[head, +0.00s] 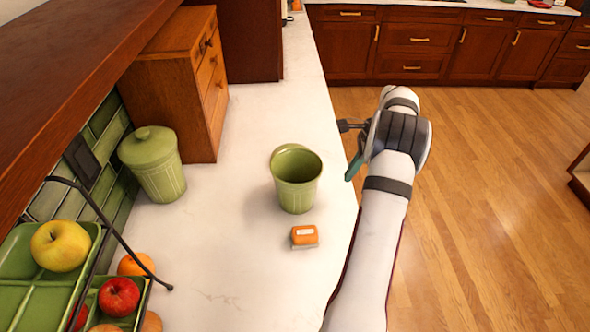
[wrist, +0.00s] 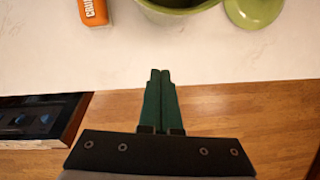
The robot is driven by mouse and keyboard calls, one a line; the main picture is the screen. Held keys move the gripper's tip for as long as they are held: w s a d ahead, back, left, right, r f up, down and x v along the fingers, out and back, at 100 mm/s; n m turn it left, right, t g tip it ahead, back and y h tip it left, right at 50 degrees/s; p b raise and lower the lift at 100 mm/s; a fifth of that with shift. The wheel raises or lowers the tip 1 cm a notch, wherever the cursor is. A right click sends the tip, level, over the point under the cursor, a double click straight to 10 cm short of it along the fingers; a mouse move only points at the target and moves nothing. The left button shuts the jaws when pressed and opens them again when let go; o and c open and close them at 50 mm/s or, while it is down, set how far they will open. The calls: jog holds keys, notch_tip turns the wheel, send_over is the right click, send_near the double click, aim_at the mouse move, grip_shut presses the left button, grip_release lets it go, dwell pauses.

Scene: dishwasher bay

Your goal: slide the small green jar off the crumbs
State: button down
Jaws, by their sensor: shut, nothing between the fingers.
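An open green jar (head: 296,196) stands upright on the white counter; the wrist view shows part of it at the top edge (wrist: 180,10). A green round lid (wrist: 253,10) lies beside it, partly hidden behind it in the head view. An orange packet (head: 304,236), its partly visible label starting "CRU" in the wrist view (wrist: 93,11), sits on the counter just in front of the jar. I see no jar resting on it. My gripper (wrist: 160,72) is shut and empty, right of the jar at the counter's edge, apart from it.
A lidded green jar (head: 155,170) stands at the left by a wooden drawer cabinet (head: 176,95). A green tray (head: 25,285) with fruit and a dark wire handle is at the lower left. The counter (head: 205,255) between is clear. Wooden floor lies right.

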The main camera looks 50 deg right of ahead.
aim_at(278, 192)
jog(key=x, duration=0.9)
jog(key=shift+s+f, duration=0.15)
jog(key=shift+f, duration=0.3)
jog(key=w+a, duration=0.2)
jog(key=shift+w+f, duration=0.15)
jog(key=shift+w, duration=0.25)
jog(key=shift+w+a, duration=0.3)
jog(key=w+a, duration=0.2)
jog(key=w, duration=0.1)
jog(key=w+a, duration=0.5)
jog(key=w, duration=0.2)
jog(key=shift+a, duration=0.25)
